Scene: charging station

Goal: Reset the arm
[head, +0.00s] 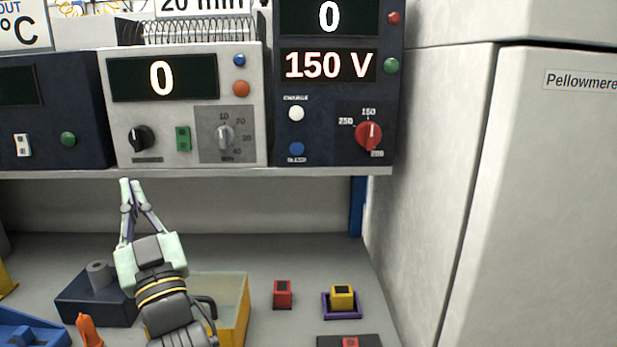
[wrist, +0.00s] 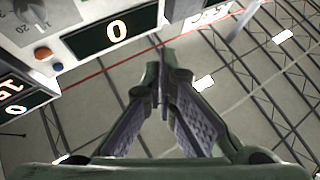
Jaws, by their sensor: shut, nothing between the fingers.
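My gripper (head: 131,184) is shut and empty, its fingertips together. In the head view it points up, just below the shelf edge and in front of the white timer unit (head: 190,95). My arm rises from the bottom of the picture over the bench. In the wrist view the closed fingers (wrist: 165,60) meet at the top middle. The white unit's display (wrist: 115,30) reads 0 there, seen tilted. The fingertips appear apart from the panels, though the exact gap cannot be told.
A dark unit (head: 322,120) shows 0 and 150 V beside a red dial (head: 368,136). On the bench (head: 310,255) are a red block (head: 283,293), a yellow block (head: 342,296) on a purple base, a yellow bin (head: 237,300) and an orange piece (head: 90,328). A tall cabinet (head: 545,200) bounds the right.

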